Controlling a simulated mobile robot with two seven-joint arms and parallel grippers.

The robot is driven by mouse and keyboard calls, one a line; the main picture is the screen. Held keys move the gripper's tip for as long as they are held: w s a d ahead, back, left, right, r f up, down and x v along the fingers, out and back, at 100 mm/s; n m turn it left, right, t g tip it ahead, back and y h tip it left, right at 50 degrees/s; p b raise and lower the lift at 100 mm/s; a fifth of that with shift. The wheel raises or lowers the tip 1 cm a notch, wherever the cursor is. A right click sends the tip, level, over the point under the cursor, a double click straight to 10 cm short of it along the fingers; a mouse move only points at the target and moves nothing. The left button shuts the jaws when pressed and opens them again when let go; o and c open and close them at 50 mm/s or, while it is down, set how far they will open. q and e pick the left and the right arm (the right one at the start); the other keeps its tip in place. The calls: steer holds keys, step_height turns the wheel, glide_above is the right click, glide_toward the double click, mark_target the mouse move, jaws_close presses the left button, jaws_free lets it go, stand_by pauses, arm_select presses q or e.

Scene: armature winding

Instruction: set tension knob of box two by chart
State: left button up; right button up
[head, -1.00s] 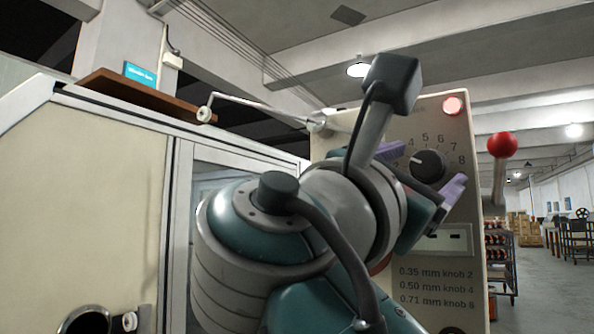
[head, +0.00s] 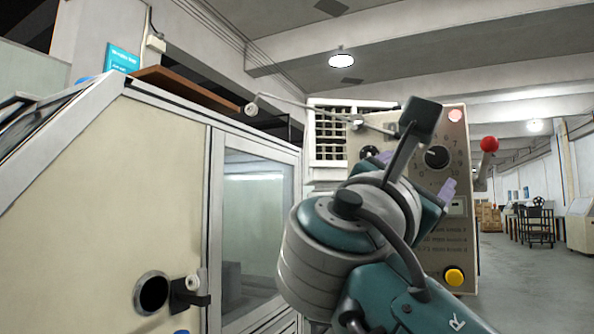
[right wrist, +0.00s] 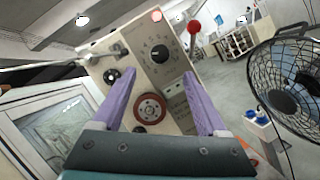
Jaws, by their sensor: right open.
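The tension knob (head: 437,157) is a black dial on the cream front panel of a box (head: 462,180). It also shows in the right wrist view (right wrist: 160,54), ringed by printed numbers; its exact setting is too small to read. The printed wire chart (head: 452,240) is below it, partly hidden by my right arm. My right gripper (head: 417,173) has purple fingers, open and empty, in front of the panel. In the right wrist view the fingers (right wrist: 158,75) are spread wide, with the dial between and beyond their tips, apart from them. My left gripper is not in view.
The panel has a pink lamp (head: 455,115), a yellow button (head: 454,276), and a red wheel (right wrist: 150,109). A red-ball lever (head: 489,144) stands at its right. A cream cabinet with a glass door (head: 255,220) stands left. A fan (right wrist: 296,85) is at right in the wrist view.

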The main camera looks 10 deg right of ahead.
mark_target(439, 158)
stand_by(0.3)
steer(key=w+d+n+t+y+p, duration=0.1)
steer(key=d+n+y+p, duration=0.1)
steer(key=n+p, duration=0.3)
steer(key=w+d+r+n+t+y+p, duration=0.1)
steer(key=w+d+n+t+y+p, duration=0.1)
steer(key=n+p, duration=0.3)
steer(key=w+d+r+n+t+y+p, duration=0.1)
steer(key=d+n+t+y+p, duration=0.1)
steer(key=n+p, duration=0.4)
steer(key=shift+w+d+r+p, duration=0.25)
steer(key=shift+w+d+p, duration=0.15)
steer(key=shift+p, duration=0.55)
steer(key=shift+w+d+r, duration=0.2)
steer(key=shift+w+d, duration=0.1)
steer(key=shift+w, duration=0.35)
